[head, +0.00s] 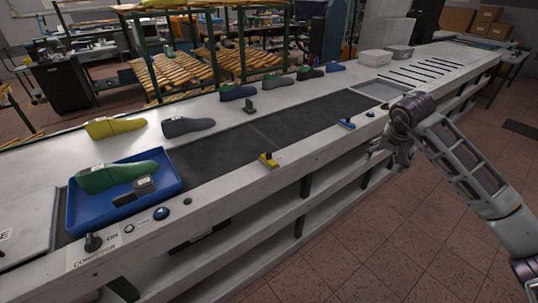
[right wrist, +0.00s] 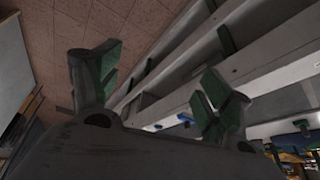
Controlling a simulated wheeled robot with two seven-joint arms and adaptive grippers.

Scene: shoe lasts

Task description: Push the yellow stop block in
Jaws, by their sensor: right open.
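The yellow stop block (head: 268,160) sits on the front edge of the conveyor, near its middle. A similar blue stop block (head: 346,123) sits farther right on the same edge. My right gripper (head: 378,152) hangs in front of the bench, to the right of the yellow block and apart from it. In the right wrist view its two green-padded fingers (right wrist: 155,90) are spread with nothing between them. My left gripper is not in view.
A blue tray (head: 175,186) holds a green shoe last (head: 117,175) at the conveyor's left end. Yellow (head: 115,127) and grey (head: 188,126) lasts stand behind the dark belt (head: 215,155). A black knob (head: 93,242) and blue button (head: 161,213) are on the front left edge. The floor at right is clear.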

